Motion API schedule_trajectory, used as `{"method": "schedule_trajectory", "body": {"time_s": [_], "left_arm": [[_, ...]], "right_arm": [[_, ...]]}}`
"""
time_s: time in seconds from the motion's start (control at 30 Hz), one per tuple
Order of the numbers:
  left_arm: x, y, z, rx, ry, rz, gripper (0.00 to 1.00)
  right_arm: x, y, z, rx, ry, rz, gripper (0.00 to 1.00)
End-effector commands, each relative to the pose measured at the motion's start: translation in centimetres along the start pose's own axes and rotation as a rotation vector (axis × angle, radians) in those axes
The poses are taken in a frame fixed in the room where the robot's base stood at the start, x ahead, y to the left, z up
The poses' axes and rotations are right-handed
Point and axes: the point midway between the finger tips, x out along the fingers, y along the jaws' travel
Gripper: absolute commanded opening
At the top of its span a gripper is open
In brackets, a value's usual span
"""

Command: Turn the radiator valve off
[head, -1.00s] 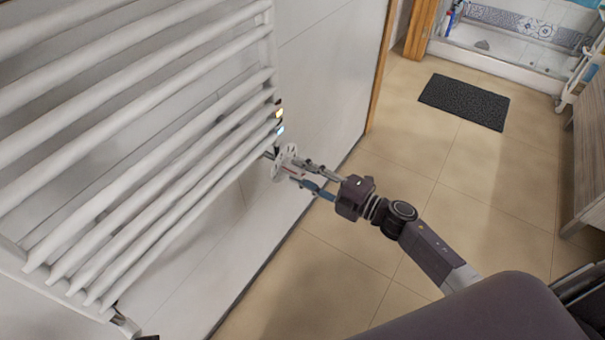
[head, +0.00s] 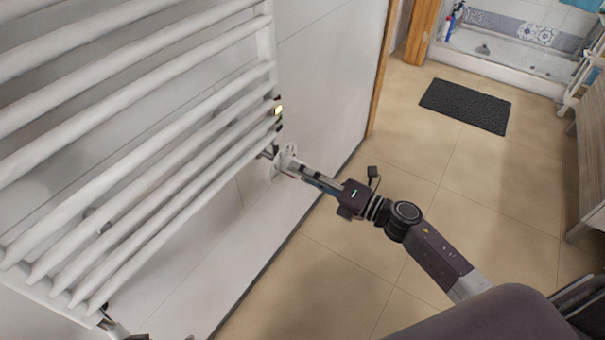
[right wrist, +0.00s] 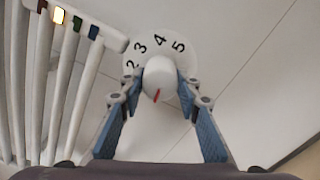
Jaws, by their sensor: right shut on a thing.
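The radiator valve (head: 287,158) is at the lower right corner of the white radiator (head: 130,158). In the right wrist view its round white knob (right wrist: 160,76) stands before a white dial plate (right wrist: 183,62) with black numbers, of which 2, 3, 4 and 5 show. A red mark on the knob points to the bottom of that picture, away from these numbers. My right gripper (head: 293,166) is shut on the knob; in the right wrist view its blue-padded fingers (right wrist: 160,82) hold it from both sides. My left gripper is not in view.
Small coloured tabs (right wrist: 75,23) sit on the radiator beside the valve. The tiled wall (head: 318,95) is close behind. The beige floor (head: 395,150) is clear around my right arm; a dark mat (head: 465,106) lies farther back. A wooden cabinet (head: 590,140) stands at the right edge.

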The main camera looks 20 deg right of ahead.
Motion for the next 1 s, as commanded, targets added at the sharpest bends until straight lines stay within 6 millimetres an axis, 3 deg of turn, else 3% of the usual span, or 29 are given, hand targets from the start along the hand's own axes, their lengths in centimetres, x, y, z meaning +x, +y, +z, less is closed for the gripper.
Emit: {"method": "schedule_trajectory", "body": {"time_s": [0.47, 0.5, 0.63, 1.0], "left_arm": [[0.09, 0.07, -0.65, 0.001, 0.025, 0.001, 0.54], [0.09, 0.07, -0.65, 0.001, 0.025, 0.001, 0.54], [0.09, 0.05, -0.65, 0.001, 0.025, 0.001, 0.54], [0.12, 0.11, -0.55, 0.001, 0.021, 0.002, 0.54]], "right_arm": [[-0.06, -0.15, -0.16, -0.017, 0.003, -0.003, 0.07], [-0.06, -0.16, -0.16, -0.017, 0.003, -0.003, 0.32], [-0.05, -0.13, -0.13, -0.017, 0.003, -0.003, 0.46], [-0.41, -0.12, -0.06, -0.015, 0.001, -0.002, 0.49]]}}
